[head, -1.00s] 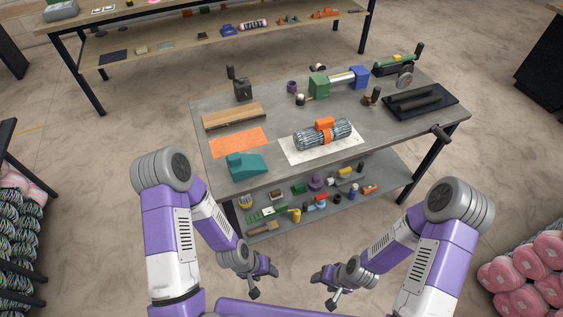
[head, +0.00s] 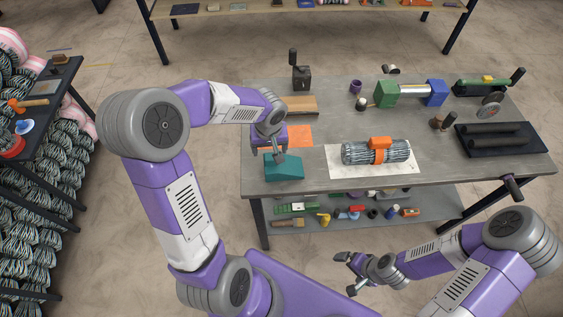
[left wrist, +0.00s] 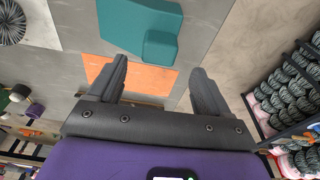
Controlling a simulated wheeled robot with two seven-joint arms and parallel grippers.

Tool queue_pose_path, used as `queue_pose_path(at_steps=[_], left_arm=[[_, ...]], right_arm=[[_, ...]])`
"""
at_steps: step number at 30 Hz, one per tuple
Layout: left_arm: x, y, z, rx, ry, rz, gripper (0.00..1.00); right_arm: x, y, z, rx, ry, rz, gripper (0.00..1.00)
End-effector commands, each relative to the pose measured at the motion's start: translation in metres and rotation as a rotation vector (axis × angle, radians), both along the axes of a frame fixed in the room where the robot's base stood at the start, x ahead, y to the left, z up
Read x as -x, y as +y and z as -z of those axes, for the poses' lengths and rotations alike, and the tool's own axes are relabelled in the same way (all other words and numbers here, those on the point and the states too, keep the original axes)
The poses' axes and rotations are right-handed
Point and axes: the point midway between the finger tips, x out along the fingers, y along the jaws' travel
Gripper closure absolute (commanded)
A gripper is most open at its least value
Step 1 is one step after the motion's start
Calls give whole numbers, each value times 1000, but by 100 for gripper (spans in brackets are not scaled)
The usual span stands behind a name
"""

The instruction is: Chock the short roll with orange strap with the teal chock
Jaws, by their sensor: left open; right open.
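The teal chock (head: 285,168) sits at the table's near left edge, and it also shows in the left wrist view (left wrist: 135,28). My left gripper (head: 276,157) is open and empty, just above and behind the chock; I see no contact in the left wrist view, where its fingers (left wrist: 160,85) are spread below the chock. The short roll (head: 360,153), grey wire mesh with an orange strap (head: 379,150), lies on a white sheet (head: 343,172) to the right. My right gripper (head: 354,271) is open and empty, low in front of the table.
An orange mat (head: 300,135) lies behind the chock, partly hidden by my left gripper. A wooden board (head: 302,105), a dark block with a handle (head: 301,77), a green and blue roller device (head: 410,92) and a black tray (head: 507,140) stand further back and right.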

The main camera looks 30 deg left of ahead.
Motion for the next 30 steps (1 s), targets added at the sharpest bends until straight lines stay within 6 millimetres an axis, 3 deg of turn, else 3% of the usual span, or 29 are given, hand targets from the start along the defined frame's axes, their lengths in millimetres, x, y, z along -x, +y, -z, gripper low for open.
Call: queue_pose_path(at_steps=[10,20,30], left_arm=[[-1,-2,51,3,3,3,21],[-3,-1,58,3,-1,3,21],[-3,-1,58,3,-1,2,70]], right_arm=[[0,0,9,0,0,0,0],[0,0,9,0,0,0,0],[0,0,9,0,0,0,0]])
